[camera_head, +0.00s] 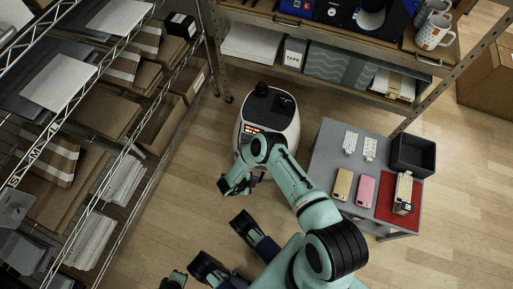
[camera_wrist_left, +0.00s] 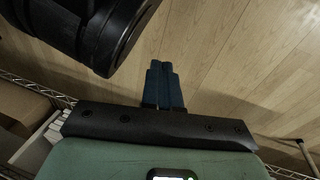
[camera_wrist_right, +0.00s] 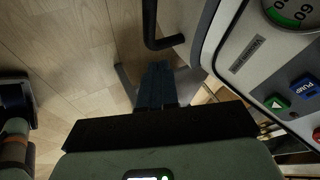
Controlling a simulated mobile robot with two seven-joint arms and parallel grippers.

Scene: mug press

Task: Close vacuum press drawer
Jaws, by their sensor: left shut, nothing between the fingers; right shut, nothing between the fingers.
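The vacuum press (camera_head: 268,118), a rounded white machine with a dark top and lit red display, stands on the floor in the head view. In the right wrist view the press (camera_wrist_right: 226,50) fills the right, with a round green gauge and coloured buttons. A black bent handle (camera_wrist_right: 151,28) stands out from its side; I cannot tell how far the drawer is out. My right gripper (camera_head: 232,186) is shut and empty at the press's near side; its fingers (camera_wrist_right: 157,84) are just below the handle in the picture, apart from it. My left gripper (camera_wrist_left: 163,84) is shut and empty over bare floor.
A grey table (camera_head: 325,150) at right holds phone cases, a black bin (camera_head: 412,155) and a red mat (camera_head: 384,205). A wire shelf (camera_head: 125,145) with boxes runs along the left. A workbench (camera_head: 330,85) stands behind the press. Wooden floor lies open between.

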